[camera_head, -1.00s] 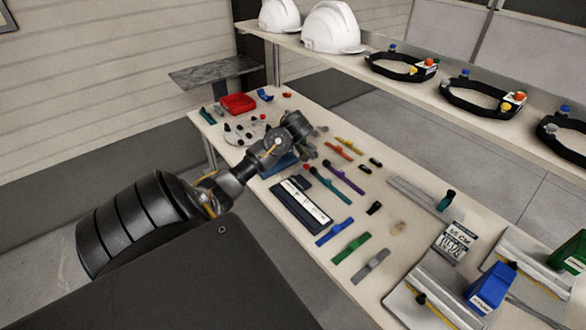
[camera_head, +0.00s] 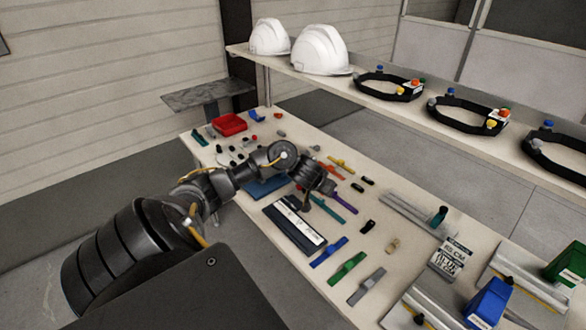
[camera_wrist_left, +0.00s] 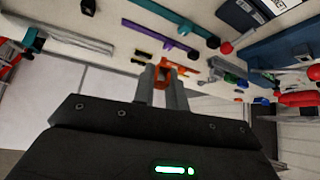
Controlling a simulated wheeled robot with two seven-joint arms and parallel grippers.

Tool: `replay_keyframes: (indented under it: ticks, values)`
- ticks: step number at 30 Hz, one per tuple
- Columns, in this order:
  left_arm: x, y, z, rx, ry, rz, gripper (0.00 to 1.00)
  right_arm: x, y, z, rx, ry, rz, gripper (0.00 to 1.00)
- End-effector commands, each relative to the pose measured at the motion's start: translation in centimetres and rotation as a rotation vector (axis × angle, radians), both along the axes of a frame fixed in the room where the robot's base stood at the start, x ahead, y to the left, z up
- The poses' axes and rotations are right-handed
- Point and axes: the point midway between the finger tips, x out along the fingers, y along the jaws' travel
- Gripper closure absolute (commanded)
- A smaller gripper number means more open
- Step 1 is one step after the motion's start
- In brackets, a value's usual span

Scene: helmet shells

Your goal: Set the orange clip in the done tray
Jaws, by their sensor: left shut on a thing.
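My left gripper (camera_head: 306,206) hangs over the middle of the workbench with its fingers pointing down. In the left wrist view its fingers (camera_wrist_left: 163,88) are closed around an orange piece, the orange clip (camera_wrist_left: 180,70). In the head view the gripper and wrist cover much of that spot, and an orange strip (camera_head: 330,171) shows beside them. A red tray (camera_head: 230,124) stands at the far left end of the bench, and a flat blue tray (camera_head: 262,188) lies partly behind my arm. No readable label shows which is the done tray. My right gripper is out of view.
Yellow (camera_head: 342,163), teal, purple, blue (camera_head: 329,251), green (camera_head: 348,268) and grey strips lie around the bench. A dark case (camera_head: 292,226) lies below the gripper. Blue (camera_head: 489,301) and green boxes stand at the right. White helmets (camera_head: 320,50) and black headbands occupy the shelf behind.

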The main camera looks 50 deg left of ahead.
Motion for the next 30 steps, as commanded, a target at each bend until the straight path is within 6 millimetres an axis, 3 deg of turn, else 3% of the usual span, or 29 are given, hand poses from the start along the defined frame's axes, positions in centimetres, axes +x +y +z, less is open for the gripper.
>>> replay_keyframes:
  ticks: [1, 6, 9, 12, 15, 18, 24, 30]
  values:
    - [0.2, -3.4, 1.0, 0.002, -0.010, -0.114, 1.00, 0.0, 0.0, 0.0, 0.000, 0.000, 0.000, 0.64]
    - [-0.4, -14.1, 5.6, 0.006, -0.017, -0.494, 1.00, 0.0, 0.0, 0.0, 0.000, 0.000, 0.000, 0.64]
    - [-1.9, -18.9, 8.5, 0.010, -0.014, -0.699, 1.00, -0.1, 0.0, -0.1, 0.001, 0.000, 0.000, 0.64]
    - [-4.5, -22.5, 10.0, 0.011, -0.010, -0.886, 1.00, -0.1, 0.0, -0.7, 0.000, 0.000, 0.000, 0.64]
    - [-7.7, -25.0, 9.2, 0.007, -0.005, -1.050, 1.00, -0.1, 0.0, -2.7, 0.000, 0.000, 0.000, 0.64]
    - [-10.1, -26.3, 7.9, 0.004, -0.003, -1.152, 1.00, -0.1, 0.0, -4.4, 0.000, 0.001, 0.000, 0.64]
    - [-11.9, -27.1, 7.3, -0.001, -0.005, -1.222, 1.00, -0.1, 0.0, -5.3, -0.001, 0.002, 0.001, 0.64]
    - [-11.9, -27.2, 7.4, -0.002, -0.006, -1.227, 1.00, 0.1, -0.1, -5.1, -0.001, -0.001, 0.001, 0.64]
